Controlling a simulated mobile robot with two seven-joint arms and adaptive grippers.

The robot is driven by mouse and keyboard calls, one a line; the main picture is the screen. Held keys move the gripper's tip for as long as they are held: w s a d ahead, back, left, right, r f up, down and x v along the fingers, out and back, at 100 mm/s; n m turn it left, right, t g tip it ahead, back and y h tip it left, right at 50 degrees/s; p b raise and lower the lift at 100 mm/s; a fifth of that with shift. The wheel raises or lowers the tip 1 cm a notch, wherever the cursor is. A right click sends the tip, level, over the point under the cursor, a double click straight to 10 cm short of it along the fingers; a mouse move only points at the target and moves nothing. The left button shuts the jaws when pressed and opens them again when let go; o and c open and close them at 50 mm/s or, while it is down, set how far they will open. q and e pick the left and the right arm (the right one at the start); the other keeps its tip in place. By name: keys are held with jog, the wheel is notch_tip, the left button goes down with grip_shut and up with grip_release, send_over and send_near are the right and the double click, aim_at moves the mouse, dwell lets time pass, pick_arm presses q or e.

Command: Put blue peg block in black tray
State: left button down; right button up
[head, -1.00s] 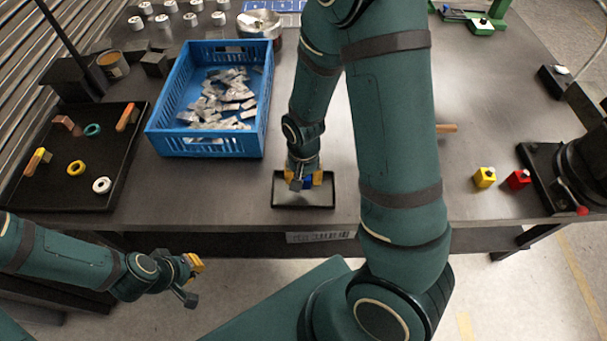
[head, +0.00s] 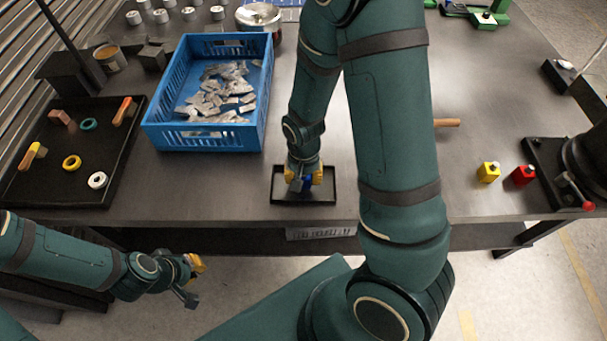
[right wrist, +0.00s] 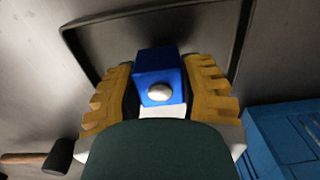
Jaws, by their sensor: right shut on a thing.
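The blue peg block (right wrist: 158,68) is a small blue cube with a pale round peg, held between the yellow fingers of my right gripper (right wrist: 160,85). In the head view my right gripper (head: 303,178) is over the small black tray (head: 290,198) near the table's front edge. The blue block (head: 307,185) shows partly between the fingers there. Whether the block touches the tray floor I cannot tell. My left gripper (head: 193,277) is low at the left, in front of the table, with no object seen in it; its opening is unclear.
A blue crate (head: 205,140) of metal pieces stands left of the small tray. A larger dark tray (head: 60,190) with rings and tools lies further left. A yellow block (head: 488,172) and a red block (head: 523,176) stand at the right. A hammer handle (head: 447,122) lies behind my arm.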

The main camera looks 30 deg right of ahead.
jog(key=shift+f, duration=0.3)
jog(key=o, duration=1.1)
jog(key=shift+r, duration=0.25)
jog(key=shift+r+p, duration=2.95)
jog(key=shift+r, duration=0.4)
